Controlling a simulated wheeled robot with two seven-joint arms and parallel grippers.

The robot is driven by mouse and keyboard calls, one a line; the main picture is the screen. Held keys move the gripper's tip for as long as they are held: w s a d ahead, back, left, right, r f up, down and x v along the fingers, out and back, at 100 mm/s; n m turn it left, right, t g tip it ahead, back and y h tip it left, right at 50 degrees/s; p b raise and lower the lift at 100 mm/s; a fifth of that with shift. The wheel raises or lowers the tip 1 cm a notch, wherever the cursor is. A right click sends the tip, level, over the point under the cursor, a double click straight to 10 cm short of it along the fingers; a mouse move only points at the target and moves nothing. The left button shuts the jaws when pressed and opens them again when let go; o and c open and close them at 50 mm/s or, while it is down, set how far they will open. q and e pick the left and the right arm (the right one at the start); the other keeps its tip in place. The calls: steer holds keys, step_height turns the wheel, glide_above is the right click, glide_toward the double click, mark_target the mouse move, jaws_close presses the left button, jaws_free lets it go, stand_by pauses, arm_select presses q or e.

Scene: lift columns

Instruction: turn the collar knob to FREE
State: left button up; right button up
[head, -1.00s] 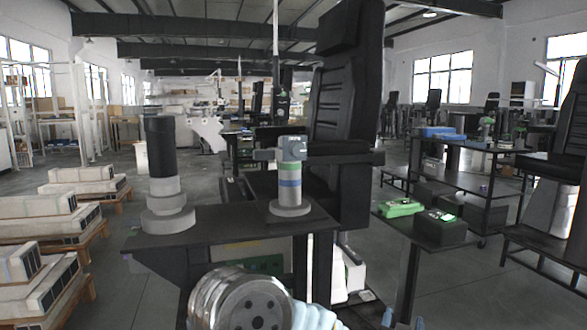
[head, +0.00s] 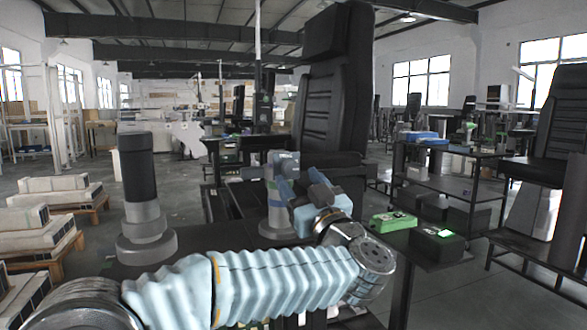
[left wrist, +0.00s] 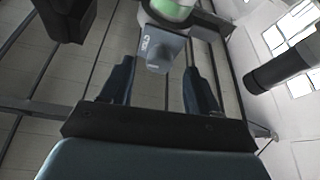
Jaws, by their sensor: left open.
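The lift column (head: 275,212) with a blue band and a green band stands on the dark table. Its grey collar with the knob (head: 280,160) is near the top, partly hidden behind my gripper. My left gripper (head: 291,183) is open at the near side of the column. In the left wrist view the fingers of the left gripper (left wrist: 160,72) lie to either side of the knob's near end, with gaps visible. My right gripper is not in view.
A second column (head: 143,225), black above and grey below, stands on the table at left. A black seat (head: 340,85) rises behind the banded column. A green item (head: 393,221) and a dark box (head: 437,245) lie on a stand at right.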

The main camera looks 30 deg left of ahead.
mark_target(293, 172)
arm_select(q)
steer(key=shift+x, duration=1.7)
steer(key=shift+c, duration=0.2)
steer(key=c, duration=1)
